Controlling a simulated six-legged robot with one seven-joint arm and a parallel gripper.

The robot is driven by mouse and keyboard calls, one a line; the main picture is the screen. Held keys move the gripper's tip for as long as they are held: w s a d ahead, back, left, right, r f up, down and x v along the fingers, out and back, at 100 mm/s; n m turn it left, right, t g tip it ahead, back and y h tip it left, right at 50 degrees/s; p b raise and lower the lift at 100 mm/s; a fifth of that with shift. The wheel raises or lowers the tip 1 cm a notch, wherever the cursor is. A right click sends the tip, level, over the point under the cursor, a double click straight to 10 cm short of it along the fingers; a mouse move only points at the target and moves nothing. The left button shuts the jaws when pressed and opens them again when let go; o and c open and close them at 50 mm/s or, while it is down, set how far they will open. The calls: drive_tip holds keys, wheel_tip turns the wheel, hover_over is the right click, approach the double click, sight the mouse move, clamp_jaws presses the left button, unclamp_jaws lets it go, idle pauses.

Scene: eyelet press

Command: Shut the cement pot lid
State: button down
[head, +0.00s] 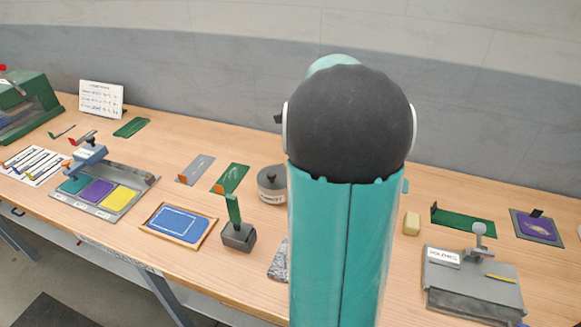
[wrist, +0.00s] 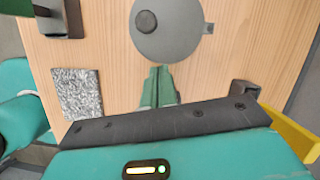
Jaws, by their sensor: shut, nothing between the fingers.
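The cement pot (head: 271,195) is a short grey round pot with a pale label, in the middle of the table. Its right side is hidden behind my arm in the head view. Its flat grey lid (wrist: 176,30) has a dark knob (wrist: 146,21) and seems to lie flat across the pot's top. A small dark tab shows at the lid's right in the wrist view. My gripper (wrist: 159,70) is shut and empty, its green fingertips just below the lid's near edge in that view. I cannot tell whether they touch it. The gripper is hidden in the head view.
A grey speckled pad (wrist: 77,95) lies left of my gripper. A dark block with a green upright handle (head: 238,235) and a blue framed pad (head: 179,224) stand further left. A yellow block (head: 412,223) and a grey press (head: 472,280) are on the right.

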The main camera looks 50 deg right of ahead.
drive_tip(key=s+v, duration=0.1)
drive_tip(key=v, duration=0.9)
drive_tip(key=shift+d, duration=0.25)
drive_tip(key=shift+a+r, duration=0.1)
drive_tip(key=shift+r, duration=0.05)
drive_tip(key=a+r+n+h, duration=0.1)
drive_tip(key=a+r+n, duration=0.1)
drive_tip(key=a+n, duration=1.4)
drive_tip(key=s+a+f+n+t, duration=0.1)
drive_tip(key=s+a+n, duration=0.2)
drive_tip(key=a+n, duration=0.3)
drive_tip(key=s+a+f+n+t+h, duration=0.1)
drive_tip(key=a+n, duration=0.5)
drive_tip(key=a, duration=0.6)
drive_tip(key=shift+s+a+f+t, duration=0.4)
drive_tip(key=shift+s+f, duration=0.3)
drive_tip(key=shift+s, duration=0.5)
